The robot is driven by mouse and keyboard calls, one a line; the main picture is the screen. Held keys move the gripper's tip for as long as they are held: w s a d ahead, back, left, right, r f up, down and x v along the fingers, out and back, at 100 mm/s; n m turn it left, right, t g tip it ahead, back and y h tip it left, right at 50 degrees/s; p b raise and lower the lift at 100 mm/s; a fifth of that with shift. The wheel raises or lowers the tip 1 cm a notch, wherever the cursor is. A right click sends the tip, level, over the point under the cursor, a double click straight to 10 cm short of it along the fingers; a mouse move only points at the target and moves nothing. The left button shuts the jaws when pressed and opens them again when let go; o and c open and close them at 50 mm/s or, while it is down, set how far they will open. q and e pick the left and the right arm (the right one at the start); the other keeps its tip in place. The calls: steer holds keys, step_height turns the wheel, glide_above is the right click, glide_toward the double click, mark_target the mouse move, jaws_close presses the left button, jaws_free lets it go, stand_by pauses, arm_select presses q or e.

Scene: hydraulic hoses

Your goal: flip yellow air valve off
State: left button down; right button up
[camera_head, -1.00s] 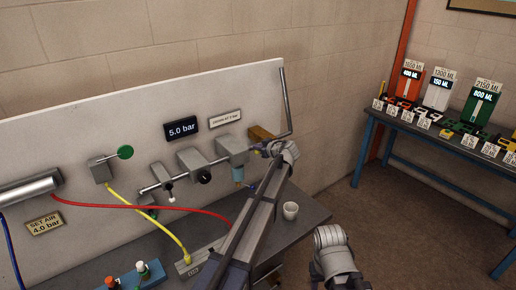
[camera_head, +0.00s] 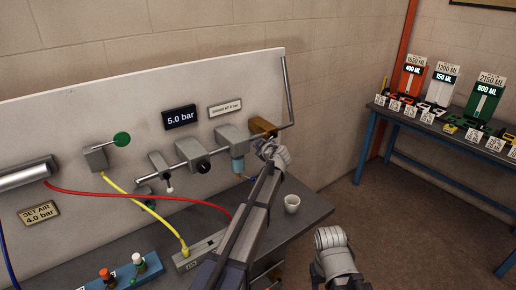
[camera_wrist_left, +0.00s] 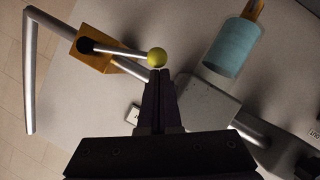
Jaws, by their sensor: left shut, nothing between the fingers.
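The yellow air valve (camera_head: 263,127) is an orange-yellow block at the right end of the pipe on the upright panel. In the left wrist view its block (camera_wrist_left: 92,50) carries a dark pivot and a metal lever ending in a yellow ball knob (camera_wrist_left: 157,57). My left gripper (camera_head: 260,147) is at the valve, partly hiding its lower side in the head view. In the left wrist view the gripper (camera_wrist_left: 160,74) is shut and empty, its tips just below the knob; whether they touch it I cannot tell. Only part of my right arm shows, not its gripper.
A regulator with a blue bowl (camera_head: 238,162) hangs close beside my left gripper. A grey rail (camera_head: 288,90) stands at the panel's right edge. A white cup (camera_head: 292,204) is on the bench. The display (camera_head: 180,117) reads 5.0 bar. Red and yellow hoses cross the left side.

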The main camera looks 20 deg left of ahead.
arm_select(q)
steer(key=w+d+f+n+t+b, duration=0.2)
steer(key=w+d+f+n+b, duration=0.1)
steer(key=f+b, duration=0.6)
steer(key=shift+w+d+f+h+b, duration=0.35)
steer(key=shift+w+d+b, duration=0.35)
steer(key=shift+w+b, duration=0.5)
steer(key=shift+w+r, duration=0.1)
steer(key=shift+w, duration=0.05)
steer(key=s+d+f+b, duration=0.1)
steer(key=s, duration=1)
steer(key=shift+s+d+f, duration=0.25)
steer(key=shift+d, duration=0.1)
